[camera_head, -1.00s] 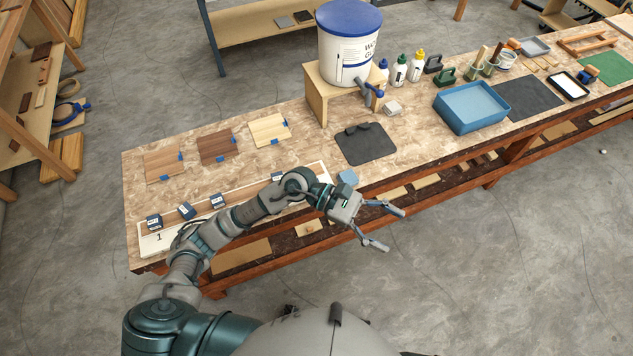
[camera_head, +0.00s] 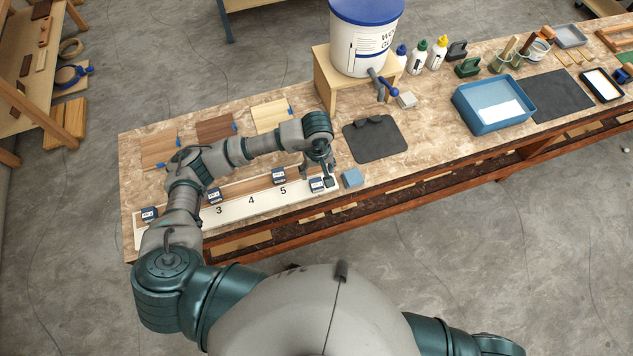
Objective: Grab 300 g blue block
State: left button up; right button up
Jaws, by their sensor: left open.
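The label weights are too small to read, so I cannot tell which is 300 g. My left gripper (camera_head: 319,177) points down at the right-end block, open, with its fingers about that block; contact is unclear. My left arm covers part of the board. My right gripper is out of view.
A light blue block (camera_head: 353,177) lies just right of the board. A dark mat (camera_head: 375,141) and a wooden stand (camera_head: 325,83) with a white bucket (camera_head: 362,45) are behind. Thin wood sheets (camera_head: 214,127) lie at the back left. A blue tray (camera_head: 482,122) is further right.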

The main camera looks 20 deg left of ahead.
aim_at(317, 183)
pick_arm(q)
notch_tip(317, 183, down, 3)
jog(key=shift+a+r, duration=0.1)
jog(key=f, duration=0.1)
jog(key=f+p, duration=0.1)
jog(key=f, duration=0.2)
jog(key=shift+s+d+f, duration=0.15)
jog(key=shift+s+d, duration=0.05)
jog(key=shift+d, duration=0.05)
jog(key=shift+f, duration=0.35)
jog(key=shift+a, duration=0.25)
jog(key=shift+c, duration=0.8)
jog(key=shift+a, duration=0.15)
jog(key=c, duration=1.2)
jog(key=shift+d, duration=0.25)
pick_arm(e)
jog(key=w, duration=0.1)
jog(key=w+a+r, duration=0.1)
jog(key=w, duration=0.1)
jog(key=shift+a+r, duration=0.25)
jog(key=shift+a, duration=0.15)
